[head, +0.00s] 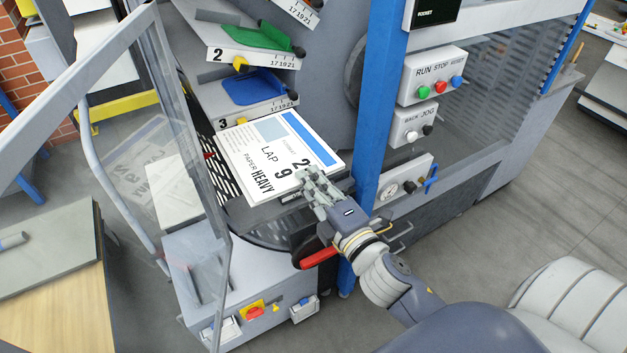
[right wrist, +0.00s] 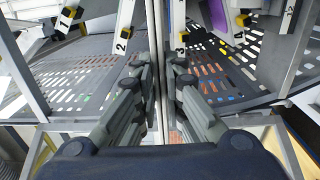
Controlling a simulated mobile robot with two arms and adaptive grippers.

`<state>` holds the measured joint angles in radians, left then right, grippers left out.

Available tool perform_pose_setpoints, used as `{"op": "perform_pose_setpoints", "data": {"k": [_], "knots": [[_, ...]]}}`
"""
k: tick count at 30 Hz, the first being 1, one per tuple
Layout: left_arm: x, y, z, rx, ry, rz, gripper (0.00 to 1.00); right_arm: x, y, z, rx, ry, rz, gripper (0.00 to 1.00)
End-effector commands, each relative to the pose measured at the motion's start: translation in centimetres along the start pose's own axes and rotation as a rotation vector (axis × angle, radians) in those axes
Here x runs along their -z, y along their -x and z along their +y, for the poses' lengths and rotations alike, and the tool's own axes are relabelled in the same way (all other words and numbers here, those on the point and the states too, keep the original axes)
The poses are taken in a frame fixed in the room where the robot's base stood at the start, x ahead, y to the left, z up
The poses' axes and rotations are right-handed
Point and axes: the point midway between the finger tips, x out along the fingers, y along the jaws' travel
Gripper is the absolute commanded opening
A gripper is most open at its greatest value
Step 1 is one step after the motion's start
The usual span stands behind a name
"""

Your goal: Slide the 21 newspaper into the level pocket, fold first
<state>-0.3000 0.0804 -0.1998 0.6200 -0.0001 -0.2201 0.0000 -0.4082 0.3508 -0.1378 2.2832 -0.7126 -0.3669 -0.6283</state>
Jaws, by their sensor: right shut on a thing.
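The newspaper (head: 270,150) is a white stack with a blue bar, pale blue block and the words LAP, PAPER and HEAVY. Its large figures are partly covered by my fingers. My right gripper (head: 308,182) is shut on its near right edge. In the right wrist view the fingers (right wrist: 157,68) close on the newspaper (right wrist: 155,50), seen edge-on as a thin pale strip. It lies over a dark slotted plate (head: 204,152) of the machine, below the pocket tray marked 3 (head: 262,108). I cannot tell which pocket is level. My left gripper is out of view.
Tray 2 (head: 245,55) with a green piece sits above tray 3. A clear guard door (head: 185,120) stands open on the left. A blue post (head: 376,120) and button boxes (head: 432,75) stand right of the newspaper. A red handle (head: 318,258) is below my wrist.

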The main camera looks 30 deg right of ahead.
Motion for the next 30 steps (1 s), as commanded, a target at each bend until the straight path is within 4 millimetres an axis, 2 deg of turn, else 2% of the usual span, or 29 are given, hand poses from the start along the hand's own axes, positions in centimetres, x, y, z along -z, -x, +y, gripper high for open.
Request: {"op": "perform_pose_setpoints", "data": {"k": [4,8,30], "knots": [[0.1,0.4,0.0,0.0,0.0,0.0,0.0,0.0,0.0,0.2,0.0,0.001,-0.001,0.0],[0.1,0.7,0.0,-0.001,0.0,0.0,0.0,0.0,-1.1,0.2,-0.002,0.001,0.0,0.0],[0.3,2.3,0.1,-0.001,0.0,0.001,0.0,0.0,-10.0,-0.1,-0.002,0.001,0.0,0.0]]}}
